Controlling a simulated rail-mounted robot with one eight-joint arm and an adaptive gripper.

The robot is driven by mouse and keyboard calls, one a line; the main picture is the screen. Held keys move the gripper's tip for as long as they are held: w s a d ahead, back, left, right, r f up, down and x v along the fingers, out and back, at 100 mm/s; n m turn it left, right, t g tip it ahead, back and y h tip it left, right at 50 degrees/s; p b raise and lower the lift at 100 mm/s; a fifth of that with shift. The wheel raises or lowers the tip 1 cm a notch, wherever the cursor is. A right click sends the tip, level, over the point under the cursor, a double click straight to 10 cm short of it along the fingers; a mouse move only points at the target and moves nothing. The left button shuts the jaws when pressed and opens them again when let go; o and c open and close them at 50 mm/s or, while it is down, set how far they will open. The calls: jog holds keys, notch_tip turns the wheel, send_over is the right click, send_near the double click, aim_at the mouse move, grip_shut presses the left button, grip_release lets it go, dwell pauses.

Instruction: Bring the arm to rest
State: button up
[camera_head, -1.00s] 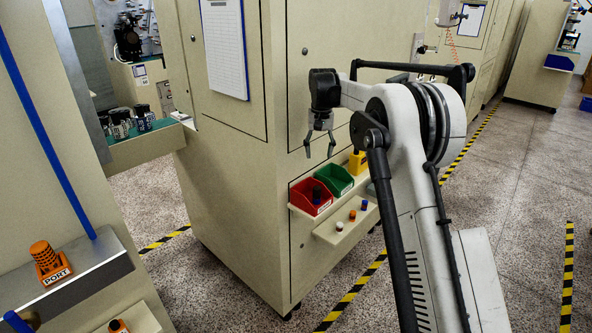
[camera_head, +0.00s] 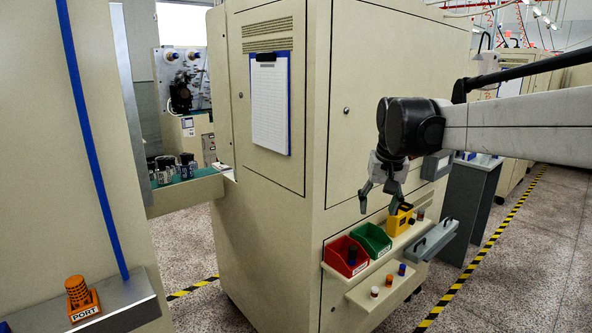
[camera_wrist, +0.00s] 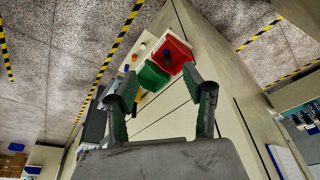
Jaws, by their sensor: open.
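My gripper (camera_head: 382,197) hangs from my arm at the right in the head view, its fingers pointing down. It is open and nothing shows between its fingers. It is beside the beige cabinet (camera_head: 290,215), above the shelf with the red and green bins, apart from them. In the wrist view the two fingers (camera_wrist: 166,84) spread apart, with the red bin (camera_wrist: 179,52) and green bin (camera_wrist: 151,76) beyond them.
Several small pegs (camera_head: 389,281) stand on the lower ledge. A grey handled case (camera_head: 436,240) sits at the right. An orange PORT part (camera_head: 80,297) stands at lower left. Striped tape (camera_head: 470,268) marks open floor.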

jog(key=s+f+t+b, duration=0.1)
jog(key=s+f, duration=0.3)
jog(key=s, duration=0.6)
jog(key=s+f+t, duration=0.1)
jog(key=s+f, duration=0.3)
jog(key=s, duration=0.6)
jog(key=s+f+t+b, duration=0.1)
jog(key=s+f, duration=0.3)
jog(key=s, duration=0.6)
jog(key=shift+s+f+n+t+b, duration=0.15)
jog(key=shift+s+n+t+b, duration=0.1)
jog(key=shift+n+t+b, duration=0.2)
